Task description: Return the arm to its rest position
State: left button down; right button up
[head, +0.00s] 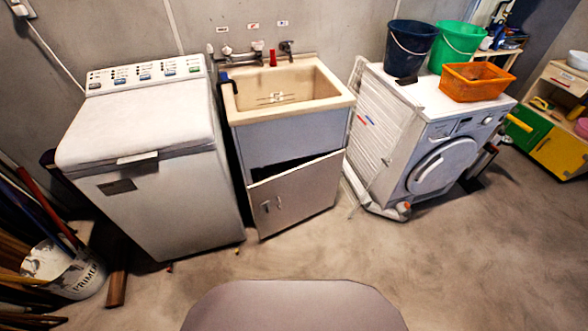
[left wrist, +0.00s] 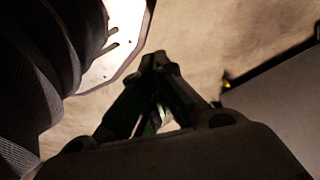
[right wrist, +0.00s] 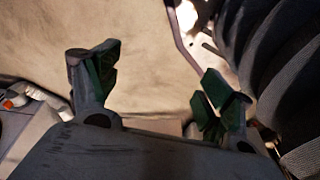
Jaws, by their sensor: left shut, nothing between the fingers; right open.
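Neither of my grippers shows in the head view. In the left wrist view my left gripper (left wrist: 158,62) is shut, its fingertips together and nothing held, with the concrete floor behind it. In the right wrist view my right gripper (right wrist: 150,75) is open and empty, its green-padded fingers wide apart above the floor. Dark ribbed parts of my own body stand close beside both grippers.
A top-loading washer (head: 150,170), a sink cabinet (head: 298,195) with its door tilted ajar and a front-loading washer (head: 440,165) line the wall. A bucket with poles (head: 65,270) stands left. Floor (head: 430,270) in front is clear.

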pick_arm(q)
jog(key=s+a+r+p, duration=0.2)
jog(key=s+a+p, duration=0.1)
jog(key=s+p, duration=0.4)
jog(key=s+a+r+g+y+p, duration=0.1)
jog(key=s+a+r+p, duration=0.2)
jog(key=s+p, duration=0.5)
jog(key=shift+g+p, duration=0.3)
jog(key=shift+p, duration=0.1)
pick_arm(e)
jog(key=s+d+r, duration=0.2)
jog(key=s+d, duration=0.1)
jog(key=s, duration=0.4)
jog(key=s+d+r+g+h, duration=0.1)
jog(key=s+d+r, duration=0.2)
jog(key=s, duration=0.5)
jog(key=shift+g, duration=0.3)
pick_arm(q)
jog(key=shift+s+f, duration=0.1)
pick_arm(e)
jog(key=shift+s+f, duration=0.1)
